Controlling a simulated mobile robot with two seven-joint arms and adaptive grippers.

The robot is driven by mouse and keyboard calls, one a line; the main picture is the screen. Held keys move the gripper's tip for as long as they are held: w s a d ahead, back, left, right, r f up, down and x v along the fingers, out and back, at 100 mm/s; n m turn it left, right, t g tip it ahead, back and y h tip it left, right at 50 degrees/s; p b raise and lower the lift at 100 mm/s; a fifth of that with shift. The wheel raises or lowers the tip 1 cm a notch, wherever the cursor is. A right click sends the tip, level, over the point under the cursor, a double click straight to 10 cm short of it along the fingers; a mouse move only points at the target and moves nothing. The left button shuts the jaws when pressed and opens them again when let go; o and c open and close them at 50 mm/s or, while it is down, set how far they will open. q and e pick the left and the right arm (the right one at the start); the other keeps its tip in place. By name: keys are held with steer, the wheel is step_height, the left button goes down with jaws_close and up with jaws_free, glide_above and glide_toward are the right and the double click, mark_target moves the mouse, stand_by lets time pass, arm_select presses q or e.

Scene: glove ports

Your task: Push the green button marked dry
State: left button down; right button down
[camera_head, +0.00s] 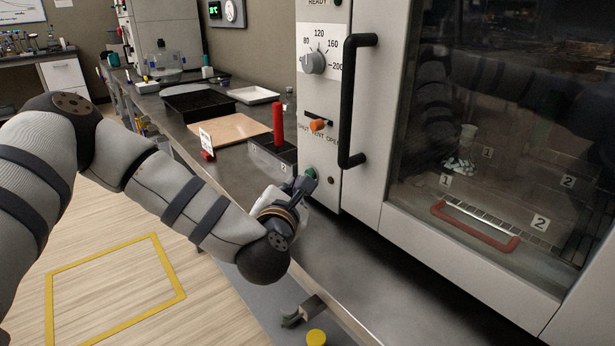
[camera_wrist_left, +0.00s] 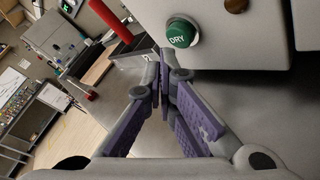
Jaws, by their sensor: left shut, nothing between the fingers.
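The green button (camera_wrist_left: 182,33), marked DRY in white, sits on the pale front panel of the oven (camera_wrist_left: 240,45). In the head view the green button (camera_head: 310,173) shows low on the panel, just beyond my left fingertips. My left gripper (camera_head: 302,186) is shut and empty at the panel's lower corner. In the left wrist view its closed fingertips (camera_wrist_left: 164,68) appear just below and left of the button. Whether they touch the panel cannot be told. My right gripper is not in view.
A brown button (camera_wrist_left: 236,4) is beside the green one. A black door handle (camera_head: 348,100), a temperature dial (camera_head: 314,62) and an orange lever (camera_head: 318,126) are above. A red upright handle (camera_head: 278,124) and a wooden board (camera_head: 232,130) are to the left on the bench.

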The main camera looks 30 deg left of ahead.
arm_select(q)
steer(key=shift+w+d, duration=0.15)
steer(key=shift+w, duration=0.25)
steer(key=shift+w+d, duration=0.1)
steer(key=shift+w, duration=0.1)
stand_by(0.4)
steer(key=shift+s+a+r, duration=0.15)
steer(key=shift+s+a, duration=0.05)
steer(key=shift+s, duration=0.4)
steer(key=shift+a, duration=0.1)
